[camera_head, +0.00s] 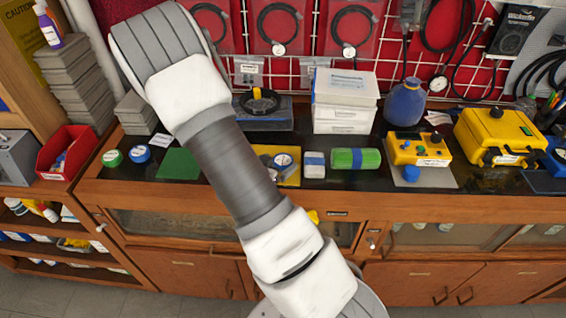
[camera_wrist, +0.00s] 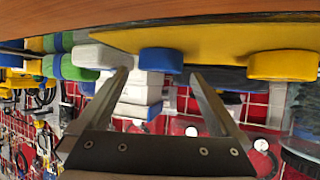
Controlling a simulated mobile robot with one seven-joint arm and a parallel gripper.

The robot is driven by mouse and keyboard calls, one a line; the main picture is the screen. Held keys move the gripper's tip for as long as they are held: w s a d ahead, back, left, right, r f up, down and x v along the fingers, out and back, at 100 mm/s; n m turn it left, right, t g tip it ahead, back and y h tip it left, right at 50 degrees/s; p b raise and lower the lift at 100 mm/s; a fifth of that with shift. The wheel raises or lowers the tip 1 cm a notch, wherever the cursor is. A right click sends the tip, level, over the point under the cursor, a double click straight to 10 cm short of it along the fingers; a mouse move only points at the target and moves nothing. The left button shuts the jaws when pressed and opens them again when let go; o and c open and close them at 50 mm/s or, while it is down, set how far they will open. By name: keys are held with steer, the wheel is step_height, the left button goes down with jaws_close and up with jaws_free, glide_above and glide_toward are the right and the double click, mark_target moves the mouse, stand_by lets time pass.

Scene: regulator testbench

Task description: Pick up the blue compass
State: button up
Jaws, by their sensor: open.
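The blue compass is a small round blue disc (camera_head: 284,160) on a yellow mat (camera_head: 293,178), just right of my arm in the head view. In the wrist view, which is upside down, the blue compass (camera_wrist: 160,60) hangs from the yellow mat (camera_wrist: 210,38) at the top. My gripper (camera_wrist: 158,76) is open, with the compass showing between its two fingertips. I cannot tell how far the fingers are from it, and they do not clearly touch it.
A yellow round piece (camera_wrist: 283,65) sits on the same mat. A white-and-blue block (camera_head: 314,165) and a green roll (camera_head: 356,159) lie to the right. White boxes (camera_head: 345,100) stand behind. A yellow tester (camera_head: 419,149) is farther right. Bare black bench top lies near the front edge.

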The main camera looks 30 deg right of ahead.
mark_target(282, 161)
steer(key=shift+x, duration=1.15)
steer(key=c, duration=1.3)
steer(key=shift+r, duration=0.1)
